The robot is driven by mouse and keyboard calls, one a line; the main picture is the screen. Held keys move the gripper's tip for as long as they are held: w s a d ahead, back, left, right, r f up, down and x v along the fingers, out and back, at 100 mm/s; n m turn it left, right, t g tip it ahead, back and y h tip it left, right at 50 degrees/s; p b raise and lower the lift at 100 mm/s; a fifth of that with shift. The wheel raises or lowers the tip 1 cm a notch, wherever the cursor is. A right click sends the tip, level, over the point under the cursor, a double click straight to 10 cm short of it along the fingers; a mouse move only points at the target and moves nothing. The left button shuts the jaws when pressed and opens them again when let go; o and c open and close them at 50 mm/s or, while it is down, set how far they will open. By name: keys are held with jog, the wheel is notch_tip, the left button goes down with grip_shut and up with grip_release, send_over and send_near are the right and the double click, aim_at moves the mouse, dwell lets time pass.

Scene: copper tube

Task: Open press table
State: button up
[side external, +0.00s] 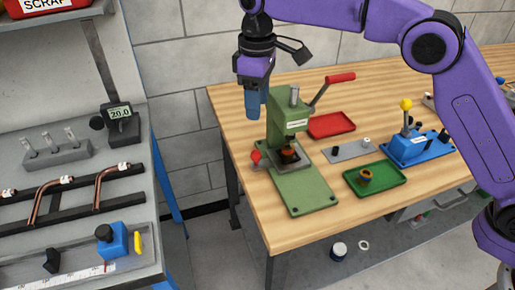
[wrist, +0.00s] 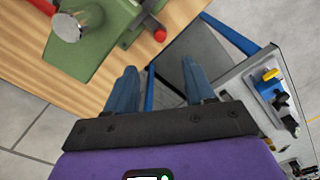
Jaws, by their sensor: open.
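The green press (side external: 281,120) stands on the wooden table, with a red-gripped lever (side external: 340,78) raised to the upper right. At its foot is the dark press table (side external: 305,158), with a copper-coloured part (side external: 289,154) on it and a red knob (side external: 256,157) at its left side. In the wrist view the press (wrist: 100,40) is at the upper left and the red knob (wrist: 160,35) is beyond my fingers. My gripper (side external: 257,113) is open and points down, above and left of the press. Nothing shows between its fingers (wrist: 161,75) in the wrist view.
A red tray (side external: 331,124), a green tray (side external: 388,186) with a brass ring (side external: 365,176), and a blue fixture (side external: 408,150) sit right of the press. A grey bench (side external: 75,215) with copper tubes stands left, across a gap. A black-and-white cylinder (side external: 339,250) lies below the table.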

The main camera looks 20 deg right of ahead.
aim_at(257, 152)
notch_tip(257, 152, down, 14)
jog(key=shift+f, duration=0.15)
dwell(0.3)
grip_shut()
